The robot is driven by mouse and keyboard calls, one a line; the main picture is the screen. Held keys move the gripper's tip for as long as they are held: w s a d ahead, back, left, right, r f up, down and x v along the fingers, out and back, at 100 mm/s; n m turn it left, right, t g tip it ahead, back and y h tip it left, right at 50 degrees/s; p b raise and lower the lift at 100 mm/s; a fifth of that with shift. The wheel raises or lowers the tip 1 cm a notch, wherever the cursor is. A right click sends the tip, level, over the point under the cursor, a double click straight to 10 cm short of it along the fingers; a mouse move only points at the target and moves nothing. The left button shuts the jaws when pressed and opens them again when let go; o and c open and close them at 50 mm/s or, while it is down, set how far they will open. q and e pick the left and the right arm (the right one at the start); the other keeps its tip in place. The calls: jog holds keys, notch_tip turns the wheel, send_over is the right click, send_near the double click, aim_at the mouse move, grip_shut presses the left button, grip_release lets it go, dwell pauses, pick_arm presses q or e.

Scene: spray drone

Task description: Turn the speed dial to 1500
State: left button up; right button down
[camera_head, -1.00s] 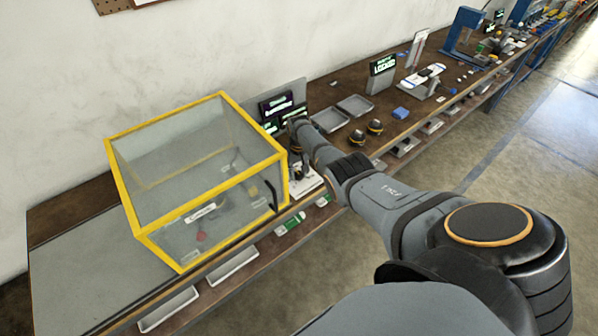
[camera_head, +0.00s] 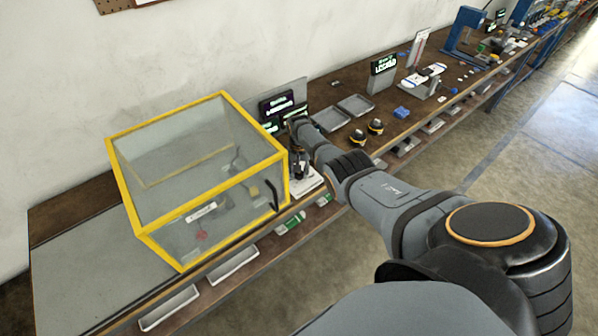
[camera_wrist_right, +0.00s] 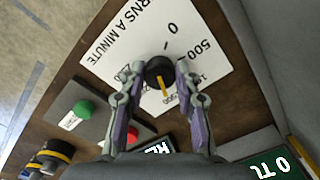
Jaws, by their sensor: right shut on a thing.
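The speed dial (camera_wrist_right: 158,70) is a black round knob with a yellow pointer, standing on a white scale plate (camera_wrist_right: 120,40) in the right wrist view. Other numbers are partly covered by my fingers. The pointer points down the picture and slightly right; the number it faces cannot be read. My right gripper (camera_wrist_right: 160,80) is shut on the knob, one finger at each side. In the head view my right gripper (camera_head: 301,166) is over the white plate (camera_head: 308,184), right of the yellow-framed box. My left gripper is not in view.
A clear box with yellow edges (camera_head: 150,232) stands close left of my right gripper. Dark display signs (camera_head: 283,104) stand behind it. A green button (camera_wrist_right: 84,108) sits beside the plate. Grey trays (camera_head: 331,119) and yellow-black knobs (camera_head: 357,137) are farther right on the bench.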

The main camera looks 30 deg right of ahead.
aim_at(299, 174)
jog(key=c, duration=1)
grip_release()
jog(key=shift+o, duration=0.2)
notch_tip(299, 174, up, 12)
